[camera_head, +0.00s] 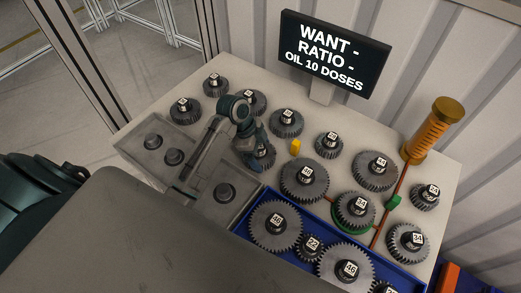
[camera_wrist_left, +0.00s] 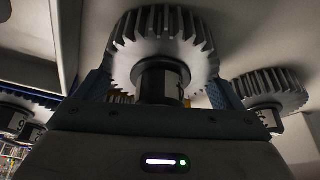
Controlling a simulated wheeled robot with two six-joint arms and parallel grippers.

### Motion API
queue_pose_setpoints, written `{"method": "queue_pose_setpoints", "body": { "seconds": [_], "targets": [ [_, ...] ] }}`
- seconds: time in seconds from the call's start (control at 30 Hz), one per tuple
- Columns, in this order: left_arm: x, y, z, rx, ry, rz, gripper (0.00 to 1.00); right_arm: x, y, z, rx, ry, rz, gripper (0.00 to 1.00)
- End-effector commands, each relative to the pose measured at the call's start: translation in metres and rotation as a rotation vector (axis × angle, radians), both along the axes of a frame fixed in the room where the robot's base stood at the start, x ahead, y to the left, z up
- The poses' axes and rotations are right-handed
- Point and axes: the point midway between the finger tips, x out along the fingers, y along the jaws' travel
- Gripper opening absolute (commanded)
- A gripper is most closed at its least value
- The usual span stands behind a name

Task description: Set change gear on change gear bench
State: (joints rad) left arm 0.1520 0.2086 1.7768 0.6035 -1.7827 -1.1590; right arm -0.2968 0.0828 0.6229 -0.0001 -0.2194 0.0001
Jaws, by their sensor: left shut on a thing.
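The change gear bench (camera_head: 352,128) has a pale top with several dark, numbered change gears standing on it. In the left wrist view this gear (camera_wrist_left: 165,45) shows large between the two blue-edged fingers. The arm hides part of it, and I cannot tell whether it touches the surface below. My right gripper is not in view.
A blue tray (camera_head: 240,230) at the front holds several large gears. A black sign (camera_head: 333,55) reads "WANT - RATIO - OIL 10 DOSES". An orange pump-like column (camera_head: 430,132) stands at right. Gears crowd the bench.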

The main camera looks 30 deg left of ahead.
Motion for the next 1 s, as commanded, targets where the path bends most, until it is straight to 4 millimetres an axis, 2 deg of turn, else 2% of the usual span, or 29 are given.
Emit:
{"method": "queue_pose_setpoints", "body": {
  "seconds": [0.23,0.27,0.3,0.53,0.67,0.77,1.0],
  "targets": [
    [0.001,0.0,-0.001,0.0,-0.002,0.0,0.42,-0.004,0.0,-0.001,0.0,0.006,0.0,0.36],
    [0.0,0.0,-0.002,0.0,0.0,0.0,0.93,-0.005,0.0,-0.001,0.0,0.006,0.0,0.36],
    [0.0,0.0,-0.002,0.0,0.0,0.0,1.0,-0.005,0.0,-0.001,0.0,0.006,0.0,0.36],
    [0.0,0.0,-0.001,0.0,0.0,0.0,1.0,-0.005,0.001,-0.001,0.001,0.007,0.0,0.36],
    [0.0,0.003,0.006,0.001,-0.003,-0.001,1.0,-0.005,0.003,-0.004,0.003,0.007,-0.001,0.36],
    [-0.001,0.01,0.02,0.002,-0.005,-0.001,1.0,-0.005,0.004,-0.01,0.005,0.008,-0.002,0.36],
    [-0.006,0.029,0.068,0.005,-0.006,-0.001,1.0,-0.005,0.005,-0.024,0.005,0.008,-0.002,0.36]
  ]
}}
